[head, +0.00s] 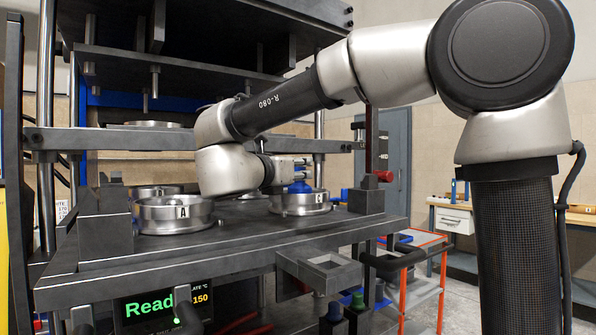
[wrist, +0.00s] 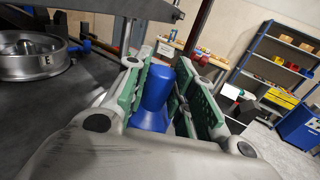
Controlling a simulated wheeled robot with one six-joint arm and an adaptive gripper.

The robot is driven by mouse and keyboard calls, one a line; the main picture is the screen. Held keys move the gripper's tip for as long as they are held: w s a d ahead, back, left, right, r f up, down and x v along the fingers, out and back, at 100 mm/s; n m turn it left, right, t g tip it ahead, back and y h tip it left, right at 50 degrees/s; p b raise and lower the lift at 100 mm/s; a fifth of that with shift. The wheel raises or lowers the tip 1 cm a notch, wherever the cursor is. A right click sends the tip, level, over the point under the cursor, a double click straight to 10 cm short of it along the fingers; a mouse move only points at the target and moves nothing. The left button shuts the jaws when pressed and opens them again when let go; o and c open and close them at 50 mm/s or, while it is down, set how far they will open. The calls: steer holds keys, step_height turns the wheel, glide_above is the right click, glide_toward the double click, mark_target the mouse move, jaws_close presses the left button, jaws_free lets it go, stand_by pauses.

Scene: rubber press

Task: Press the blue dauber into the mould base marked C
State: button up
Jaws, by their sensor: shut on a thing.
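The blue dauber (wrist: 154,92) is between the green-padded fingers of my gripper (wrist: 167,70), which is shut on it. In the head view the dauber (head: 299,187) shows just below my gripper (head: 292,172), overlapping the rim of the round metal mould base marked E (head: 301,205). In the wrist view base E (wrist: 28,64) lies to the left, apart from the dauber. The mould base marked A (head: 177,215) stands at the front left of the press plate. Another base (head: 154,190) shows behind A. I cannot read a C on any base; the dauber's lower end is hidden.
The dark press plate (head: 250,243) carries the bases, under a raised upper platen (head: 190,65). Steel posts and a crossbar (head: 110,138) stand close to my arm. Several coloured daubers (head: 345,312) stand below the plate's front edge. A red-framed cart (head: 405,285) is at the right.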

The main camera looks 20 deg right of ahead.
steer(key=shift+r, duration=3.6)
